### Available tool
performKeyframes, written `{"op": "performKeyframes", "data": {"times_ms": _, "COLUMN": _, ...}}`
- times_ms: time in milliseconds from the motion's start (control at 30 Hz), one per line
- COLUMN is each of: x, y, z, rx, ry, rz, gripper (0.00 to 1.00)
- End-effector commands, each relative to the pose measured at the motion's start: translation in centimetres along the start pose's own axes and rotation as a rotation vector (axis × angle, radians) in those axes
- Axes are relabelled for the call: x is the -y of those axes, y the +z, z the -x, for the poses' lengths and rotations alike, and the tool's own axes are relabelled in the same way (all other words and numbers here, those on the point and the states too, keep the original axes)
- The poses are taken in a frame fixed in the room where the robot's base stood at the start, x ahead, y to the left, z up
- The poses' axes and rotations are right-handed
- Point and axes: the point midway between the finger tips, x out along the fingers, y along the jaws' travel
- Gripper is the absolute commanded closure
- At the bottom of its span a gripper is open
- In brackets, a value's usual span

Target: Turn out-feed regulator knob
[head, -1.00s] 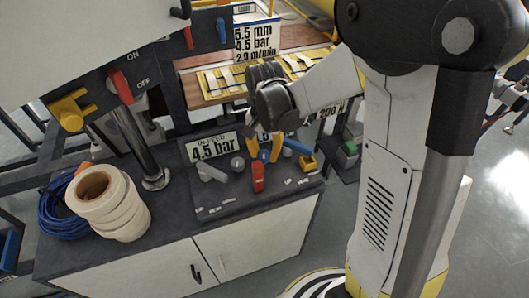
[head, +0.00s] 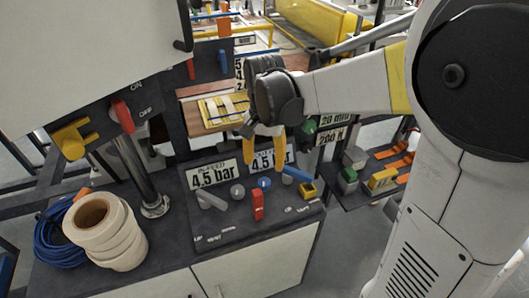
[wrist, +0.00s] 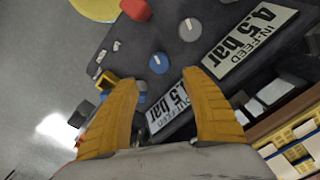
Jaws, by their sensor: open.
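A round blue knob (head: 264,183) with a white mark stands on the dark panel, in front of the out-feed 4.5 bar sign (head: 268,160). It also shows in the wrist view (wrist: 159,63), just beyond and between the fingertips. A grey knob (head: 237,190) stands to its left, by the in-feed 4.5 bar sign (head: 213,173). My gripper (head: 264,162) is open and empty, its yellow fingers pointing down above the blue knob. In the wrist view the fingers (wrist: 158,80) are spread apart and partly cover the out-feed sign (wrist: 168,112). No contact with the knob shows.
A red handle (head: 258,205) stands in front of the blue knob, with a yellow part (head: 308,190) to the right and a grey lever (head: 207,199) to the left. Tape rolls (head: 105,230) and a blue cable (head: 62,235) lie at the cabinet's left.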

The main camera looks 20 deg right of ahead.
Motion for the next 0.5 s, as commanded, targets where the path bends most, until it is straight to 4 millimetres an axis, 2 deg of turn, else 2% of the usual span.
{"op": "performKeyframes", "data": {"times_ms": 100, "x": 0.0, "y": 0.0, "z": 2.0, "rx": 0.0, "ry": 0.0, "rz": 0.0, "gripper": 0.44}}
{"op": "performKeyframes", "data": {"times_ms": 200, "x": 0.0, "y": 0.0, "z": 3.0, "rx": 0.0, "ry": 0.0, "rz": 0.0, "gripper": 0.44}}
{"op": "performKeyframes", "data": {"times_ms": 500, "x": 0.0, "y": 0.0, "z": 3.5, "rx": 0.0, "ry": 0.0, "rz": 0.0, "gripper": 0.44}}
